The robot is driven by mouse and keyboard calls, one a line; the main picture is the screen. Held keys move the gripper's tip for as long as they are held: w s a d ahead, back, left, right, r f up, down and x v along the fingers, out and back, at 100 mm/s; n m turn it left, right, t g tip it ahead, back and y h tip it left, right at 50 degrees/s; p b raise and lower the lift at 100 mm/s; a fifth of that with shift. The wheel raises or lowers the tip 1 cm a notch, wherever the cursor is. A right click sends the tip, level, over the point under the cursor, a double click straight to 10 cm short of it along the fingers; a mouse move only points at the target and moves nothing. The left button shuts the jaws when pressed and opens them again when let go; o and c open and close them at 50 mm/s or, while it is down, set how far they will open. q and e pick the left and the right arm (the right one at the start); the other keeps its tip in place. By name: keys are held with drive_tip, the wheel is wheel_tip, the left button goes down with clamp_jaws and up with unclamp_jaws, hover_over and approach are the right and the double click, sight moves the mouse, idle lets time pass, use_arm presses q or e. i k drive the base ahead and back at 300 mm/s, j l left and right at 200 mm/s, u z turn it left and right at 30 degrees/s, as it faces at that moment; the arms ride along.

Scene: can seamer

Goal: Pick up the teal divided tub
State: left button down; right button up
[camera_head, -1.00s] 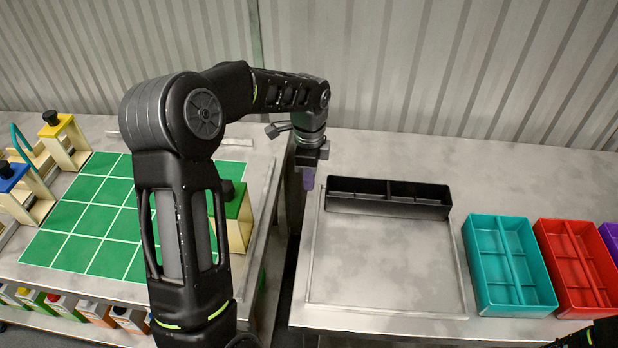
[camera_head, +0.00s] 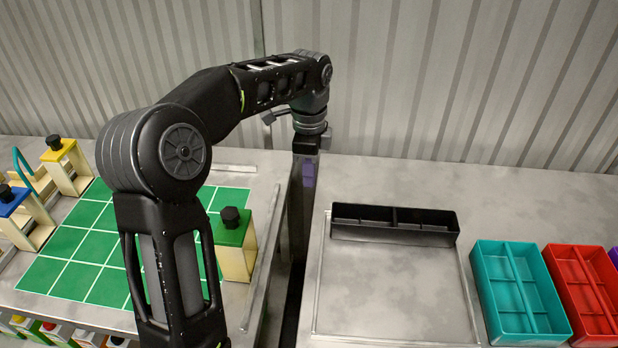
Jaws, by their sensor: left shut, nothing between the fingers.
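The teal divided tub (camera_head: 519,291) stands upright on the grey table at the right, beside the red tub. Its compartments look empty. My left gripper (camera_head: 308,177) points down over the gap between the two tables, to the left of the black divided tub and well away from the teal tub. It is shut and holds nothing. My right gripper does not show.
A black divided tub (camera_head: 394,223) lies at the back of a shallow outlined area (camera_head: 396,285). A red divided tub (camera_head: 585,294) stands right of the teal one, with a purple edge (camera_head: 614,256) beyond. A green-topped block (camera_head: 233,246) stands on the green grid (camera_head: 88,243).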

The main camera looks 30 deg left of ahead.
sight(521, 304)
drive_tip(key=k, duration=1.5)
